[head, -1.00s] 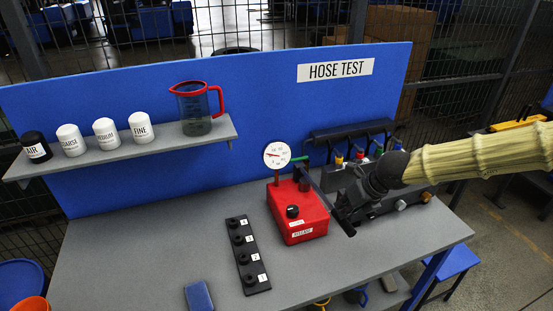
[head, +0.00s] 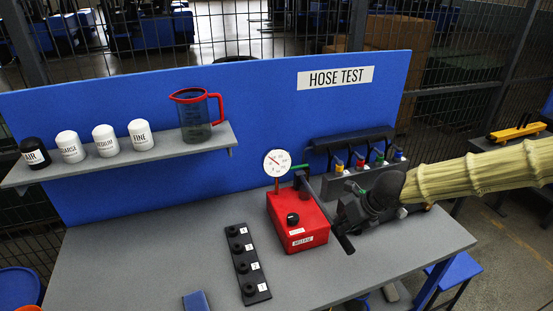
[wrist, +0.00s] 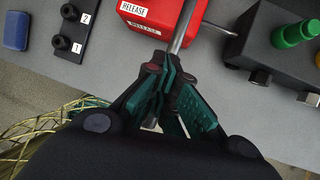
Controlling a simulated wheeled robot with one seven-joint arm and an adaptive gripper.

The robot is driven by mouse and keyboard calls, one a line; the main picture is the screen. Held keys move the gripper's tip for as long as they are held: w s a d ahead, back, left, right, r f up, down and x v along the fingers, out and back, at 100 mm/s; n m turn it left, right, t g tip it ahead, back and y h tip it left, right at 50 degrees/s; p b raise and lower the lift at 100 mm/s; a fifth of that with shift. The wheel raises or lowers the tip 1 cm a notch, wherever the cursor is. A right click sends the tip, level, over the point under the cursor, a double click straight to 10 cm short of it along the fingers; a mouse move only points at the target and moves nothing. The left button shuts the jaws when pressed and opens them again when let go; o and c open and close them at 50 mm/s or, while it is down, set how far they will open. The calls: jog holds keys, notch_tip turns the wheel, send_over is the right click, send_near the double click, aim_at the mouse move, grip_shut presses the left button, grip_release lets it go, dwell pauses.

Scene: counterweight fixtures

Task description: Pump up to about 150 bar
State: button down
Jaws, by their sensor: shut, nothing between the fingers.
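The red pump (head: 297,222) stands on the bench with a black knob on top and a RELEASE label; it also shows in the wrist view (wrist: 145,14).
A grey manifold (head: 352,180) with coloured fittings stands behind my gripper. A black numbered rack (head: 244,265) and a blue block (head: 196,301) lie left of the pump. The bench's left side is clear.

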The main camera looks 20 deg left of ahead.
notch_tip(320, 180, up, 9)
jog(key=p, duration=0.4)
notch_tip(320, 180, down, 12)
jog(key=b, duration=0.6)
jog(key=shift+s+f+b, duration=0.1)
jog(key=shift+b, duration=0.2)
jog(key=shift+r+p, duration=0.65)
notch_tip(320, 180, up, 11)
jog(key=p, duration=0.5)
jog(key=shift+p, duration=0.4)
